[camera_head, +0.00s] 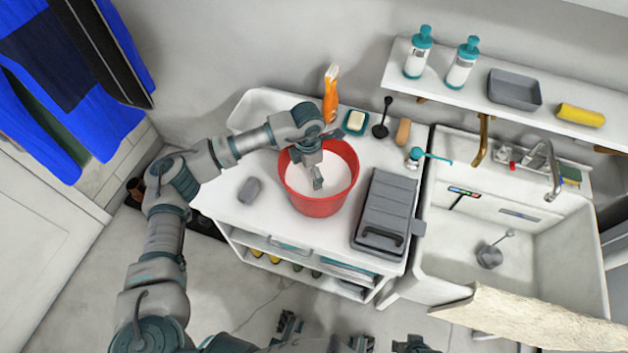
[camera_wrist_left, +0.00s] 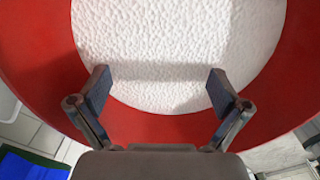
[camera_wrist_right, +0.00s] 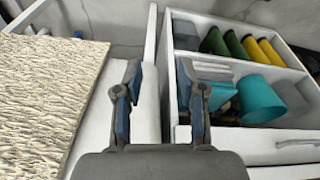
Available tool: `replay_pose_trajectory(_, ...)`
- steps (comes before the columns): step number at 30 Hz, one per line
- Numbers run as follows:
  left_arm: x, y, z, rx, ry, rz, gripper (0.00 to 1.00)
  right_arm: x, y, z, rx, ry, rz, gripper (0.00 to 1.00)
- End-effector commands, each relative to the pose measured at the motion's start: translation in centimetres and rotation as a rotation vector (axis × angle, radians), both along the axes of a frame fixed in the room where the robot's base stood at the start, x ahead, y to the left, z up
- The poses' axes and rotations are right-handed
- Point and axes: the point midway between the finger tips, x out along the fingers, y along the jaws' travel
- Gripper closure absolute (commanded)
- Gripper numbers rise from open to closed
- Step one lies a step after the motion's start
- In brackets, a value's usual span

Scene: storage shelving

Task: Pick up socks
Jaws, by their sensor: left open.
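A red bucket (camera_head: 330,203) stands on the white counter, with a white, bumpy, foam-like surface (camera_wrist_left: 180,40) inside it. My left gripper (camera_head: 318,183) points down into the bucket. In the left wrist view its two fingers (camera_wrist_left: 158,88) are wide apart over the white surface with nothing between them. I cannot make out any socks; anything under the white surface is hidden. A small grey object (camera_head: 250,190) lies on the counter left of the bucket; I cannot tell what it is. My right gripper (camera_wrist_right: 158,85) is partly open and empty beside the shelf unit.
A grey lidded case (camera_head: 386,215) lies right of the bucket. An orange bottle (camera_head: 330,95), a soap dish (camera_head: 355,121) and a plunger-like tool (camera_head: 381,120) stand behind. A sink (camera_head: 530,250) is at the right. The shelf below holds teal cups (camera_wrist_right: 259,98).

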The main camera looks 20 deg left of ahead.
Motion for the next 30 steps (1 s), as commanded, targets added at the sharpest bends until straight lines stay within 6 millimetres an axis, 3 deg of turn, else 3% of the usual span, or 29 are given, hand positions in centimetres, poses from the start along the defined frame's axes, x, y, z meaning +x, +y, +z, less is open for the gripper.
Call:
replay_pose_trajectory(10,0.1,-0.3,-4.7,0.0,0.001,-0.001,0.0,2.9,0.9,-0.1,0.029,-0.133,0.009,0.6)
replay_pose_trajectory(19,0.1,-0.3,-5.2,0.0,-0.001,-0.001,0.0,3.4,1.0,0.1,0.035,-0.158,0.01,0.6)
replay_pose_trajectory(24,0.1,-0.3,-5.2,0.001,-0.001,-0.001,0.4,3.6,1.0,0.0,0.035,-0.156,0.01,0.6)
replay_pose_trajectory(26,0.1,-0.3,-5.2,0.001,-0.001,-0.001,0.42,3.6,1.0,0.1,0.035,-0.157,0.01,0.6)
replay_pose_trajectory(27,0.1,-0.3,-5.2,0.001,-0.001,-0.001,0.47,3.6,1.0,0.1,0.034,-0.157,0.011,0.6)
replay_pose_trajectory(30,0.1,-0.3,-5.3,0.001,-0.001,-0.001,0.47,3.6,1.0,0.1,0.034,-0.158,0.009,0.6)
